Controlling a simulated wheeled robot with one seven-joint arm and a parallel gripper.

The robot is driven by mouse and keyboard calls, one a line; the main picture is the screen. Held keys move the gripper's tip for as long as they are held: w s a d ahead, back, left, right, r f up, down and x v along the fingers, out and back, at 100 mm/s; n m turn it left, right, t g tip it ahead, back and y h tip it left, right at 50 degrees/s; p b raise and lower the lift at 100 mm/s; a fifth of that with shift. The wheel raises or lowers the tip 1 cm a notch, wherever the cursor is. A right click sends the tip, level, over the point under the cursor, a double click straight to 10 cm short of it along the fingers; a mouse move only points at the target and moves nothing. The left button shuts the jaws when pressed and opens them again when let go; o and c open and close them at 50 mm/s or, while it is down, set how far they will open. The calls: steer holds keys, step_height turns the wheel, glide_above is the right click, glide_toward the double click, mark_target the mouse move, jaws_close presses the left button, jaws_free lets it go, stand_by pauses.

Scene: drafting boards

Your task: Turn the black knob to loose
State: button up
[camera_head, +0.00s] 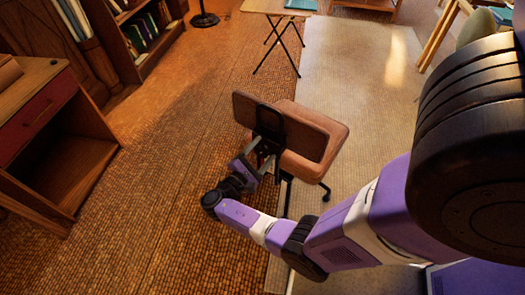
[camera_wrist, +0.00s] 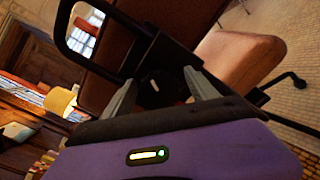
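A brown swivel chair (camera_head: 305,150) stands in the middle of the head view with its back toward my arm. A black bracket (camera_head: 270,122) is fixed on the rear of its backrest. In the wrist view a round black knob (camera_wrist: 153,88) with a small pale mark sits below the bracket. My gripper (camera_head: 265,162) is at the rear of the chair, its two grey fingers apart. In the wrist view the gripper (camera_wrist: 160,80) has one finger on each side of the knob. I cannot tell whether they touch it. The knob is not clear in the head view.
A wooden desk (camera_head: 62,140) stands at the left, and a bookcase (camera_head: 140,38) behind it. A small folding table (camera_head: 278,8) is at the back. A pale rug (camera_head: 345,75) lies under the chair. The floor left of the chair is clear.

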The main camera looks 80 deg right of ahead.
steer(key=v, duration=0.7)
steer(key=shift+w+a+b, duration=0.15)
steer(key=shift+a+b, duration=0.15)
steer(key=shift+a, duration=0.1)
stand_by(0.5)
